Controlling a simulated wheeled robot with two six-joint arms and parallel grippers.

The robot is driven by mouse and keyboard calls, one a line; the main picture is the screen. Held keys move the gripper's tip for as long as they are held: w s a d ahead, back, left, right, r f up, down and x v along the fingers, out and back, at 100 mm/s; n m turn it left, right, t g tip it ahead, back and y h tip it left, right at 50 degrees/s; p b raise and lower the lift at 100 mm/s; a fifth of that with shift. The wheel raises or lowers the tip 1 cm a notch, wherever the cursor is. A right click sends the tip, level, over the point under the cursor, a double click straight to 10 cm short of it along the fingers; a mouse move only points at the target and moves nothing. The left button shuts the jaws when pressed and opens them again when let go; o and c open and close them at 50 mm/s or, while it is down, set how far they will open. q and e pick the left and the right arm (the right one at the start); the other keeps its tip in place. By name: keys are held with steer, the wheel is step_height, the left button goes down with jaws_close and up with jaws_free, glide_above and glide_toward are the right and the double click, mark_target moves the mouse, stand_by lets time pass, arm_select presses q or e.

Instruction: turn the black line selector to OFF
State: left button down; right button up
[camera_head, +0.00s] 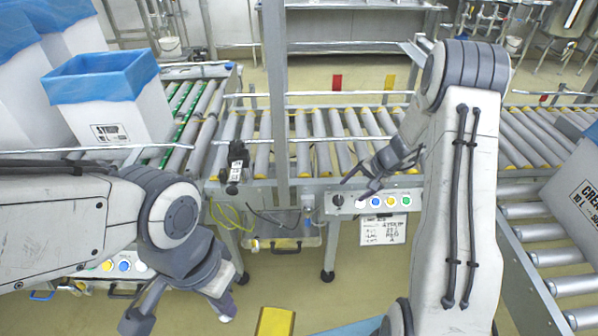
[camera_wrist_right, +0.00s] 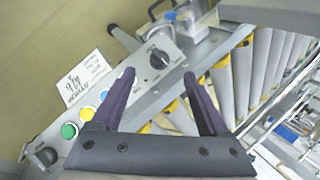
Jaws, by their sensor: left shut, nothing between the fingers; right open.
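The black line selector (camera_head: 338,201) is a round knob at the left end of a light control panel (camera_head: 347,211) on the conveyor's front edge. In the right wrist view the selector (camera_wrist_right: 159,59) shows beyond the fingertips, between their lines; I cannot read its setting. My right gripper (camera_head: 355,187) is open and empty, close above and in front of the knob. Its two dark fingers also show in the right wrist view (camera_wrist_right: 161,77), with no clear contact. My left gripper (camera_head: 221,306) is shut and empty, low at the lower left, far from the knob.
White, blue, yellow and green buttons (camera_head: 391,202) sit right of the selector. A handwritten sign (camera_head: 384,230) hangs below. Roller conveyors (camera_head: 320,137) lie behind. A blue-lined box (camera_head: 108,105) stands at the left, and a labelled box (camera_head: 580,190) at the right.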

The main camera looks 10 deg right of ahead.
steer(key=s+a+r+n+g+p, duration=0.1)
steer(key=s+a+r+n+p, duration=0.1)
steer(key=a+r, duration=0.6)
steer(key=s+a+r+n+g+p, duration=0.2)
steer(key=s+a+r+n, duration=0.3)
steer(key=a, duration=0.7)
steer(key=shift+s+a+r+p, duration=0.2)
steer(key=shift+s+r+p, duration=0.7)
steer(key=shift+r, duration=1.15)
steer(key=s+a+r+n+g+p, duration=0.1)
steer(key=s+a+r+n+p, duration=0.3)
steer(key=s+a+r, duration=0.5)
steer(key=s+d+r+n+h+p, duration=0.1)
steer(key=s+r+n+p, duration=0.1)
steer(key=s, duration=0.5)
steer(key=s+d+r+n+h+p, duration=0.1)
steer(key=s+r+n+p, duration=0.1)
steer(key=s, duration=0.5)
steer(key=shift+s+r+n+h, duration=0.25)
steer(key=shift+r+n, duration=0.2)
steer(key=shift+n, duration=0.55)
